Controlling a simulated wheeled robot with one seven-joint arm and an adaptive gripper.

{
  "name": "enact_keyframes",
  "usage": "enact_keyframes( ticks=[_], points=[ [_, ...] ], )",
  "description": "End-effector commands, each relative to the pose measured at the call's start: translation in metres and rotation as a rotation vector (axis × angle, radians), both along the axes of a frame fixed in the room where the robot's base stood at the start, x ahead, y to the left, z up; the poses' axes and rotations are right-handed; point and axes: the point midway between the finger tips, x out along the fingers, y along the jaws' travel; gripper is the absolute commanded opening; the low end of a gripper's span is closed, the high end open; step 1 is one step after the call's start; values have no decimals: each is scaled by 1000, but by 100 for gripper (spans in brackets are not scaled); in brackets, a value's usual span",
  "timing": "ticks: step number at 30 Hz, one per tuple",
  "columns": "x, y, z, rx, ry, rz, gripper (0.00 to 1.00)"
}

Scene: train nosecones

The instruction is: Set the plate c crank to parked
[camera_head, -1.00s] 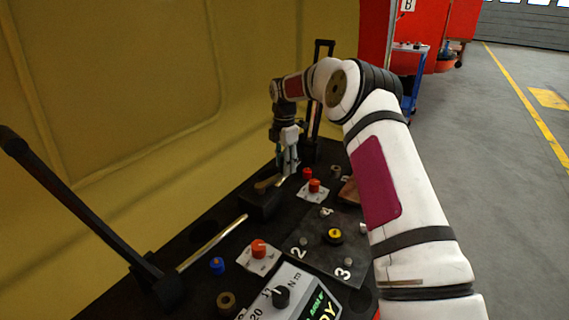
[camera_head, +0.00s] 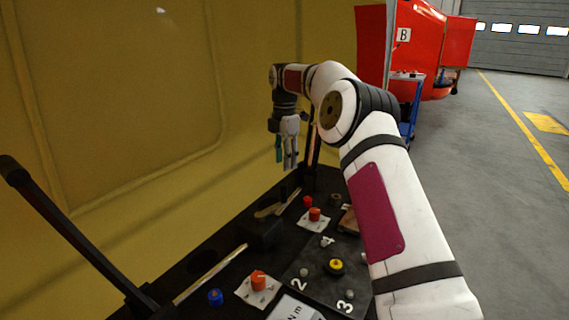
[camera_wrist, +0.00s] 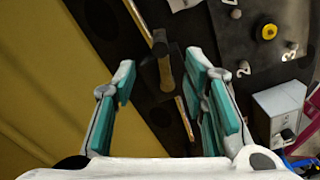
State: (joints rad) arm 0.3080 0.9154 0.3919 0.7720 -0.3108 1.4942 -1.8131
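No plate in view carries a readable letter C, so I cannot tell which crank is plate c's. A dark block with a brass-coloured handle (camera_head: 273,205) sits on the black bench; it also shows in the wrist view (camera_wrist: 163,68), lying between my fingers in the picture. An orange-red knob (camera_head: 258,281) stands on a white plate. A dark plate (camera_head: 318,287) marked 2 and 3 carries a yellow-topped knob (camera_head: 336,265) and small grey knobs. My gripper (camera_head: 287,160) hangs above the far part of the bench, fingers spread and empty; it also shows in the wrist view (camera_wrist: 162,85).
A yellow wall (camera_head: 120,110) rises along the bench's left side. A black post (camera_head: 75,245) leans at the near left beside a brass rod (camera_head: 210,273). A blue knob (camera_head: 215,297) and two red knobs (camera_head: 314,214) stand on the bench. A grey box (camera_wrist: 280,108) shows in the wrist view.

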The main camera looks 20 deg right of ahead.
Motion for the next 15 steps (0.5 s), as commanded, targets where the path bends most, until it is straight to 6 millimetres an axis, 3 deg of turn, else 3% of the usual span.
enact_keyframes(
  ticks=[4, 9, 15],
  points=[
    [0, 0, 0, 0, 0, 0, 38],
    [-1, -1, 1, -7, -11, -51, 0],
    [-8, -5, 0, -30, -76, -352, 0]
  ],
)
